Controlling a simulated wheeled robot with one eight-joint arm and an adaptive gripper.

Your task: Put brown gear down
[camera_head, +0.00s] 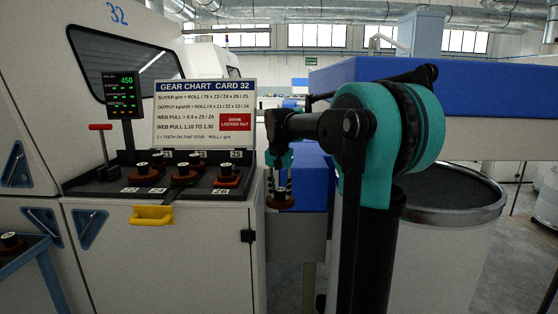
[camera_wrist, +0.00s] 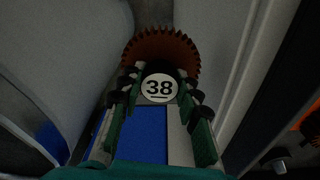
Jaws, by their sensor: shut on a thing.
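The brown gear (camera_wrist: 160,46) is toothed, with a round white label reading 38 on its hub. My gripper (camera_wrist: 158,96) is shut on its hub, one finger on each side. In the head view the gear (camera_head: 281,202) hangs below my gripper (camera_head: 279,178), in the air just right of the cabinet's edge. Nothing is seen touching it from below.
A dark shelf (camera_head: 108,188) left of my gripper carries several brown gears on studs with number plates. A gear chart (camera_head: 204,114) and a small screen stand behind it. A yellow handle (camera_head: 152,216) juts from the cabinet front.

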